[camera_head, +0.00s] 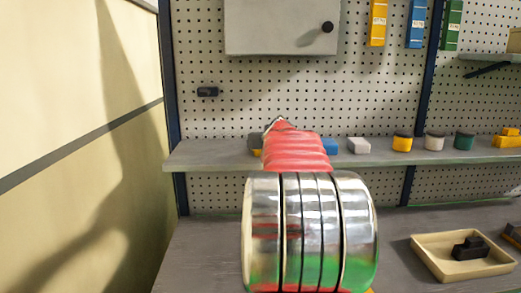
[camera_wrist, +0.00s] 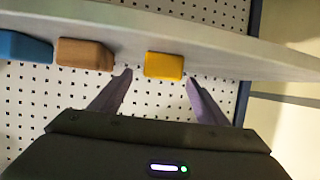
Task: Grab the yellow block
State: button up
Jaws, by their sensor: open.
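The yellow block (camera_wrist: 164,66) sits on the shelf edge in the wrist view, lined up with the gap between my two fingers. My gripper (camera_wrist: 157,80) is open, with one fingertip on each side of the block in the picture. I cannot tell whether the tips reach past its front face. Nothing is held. In the head view a small yellow sliver (camera_head: 257,153) shows on the shelf at the left of my red arm, which hides most of that spot and my gripper.
A brown block (camera_wrist: 84,54) sits close beside the yellow one, with a blue block (camera_wrist: 24,47) beyond it. The shelf (camera_head: 215,153) also holds a white block (camera_head: 359,146) and several round pieces. A beige tray (camera_head: 430,255) lies on the lower bench. A pegboard stands behind.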

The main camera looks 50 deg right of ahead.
jog(key=shift+w+d+f, duration=0.1)
jog(key=shift+w, duration=0.05)
jog(key=shift+x, duration=2.55)
jog(key=shift+w, duration=0.1)
jog(key=shift+c, duration=0.6)
jog(key=c, duration=1.2)
jog(key=shift+o, duration=0.2)
jog(key=shift+r, duration=5.05)
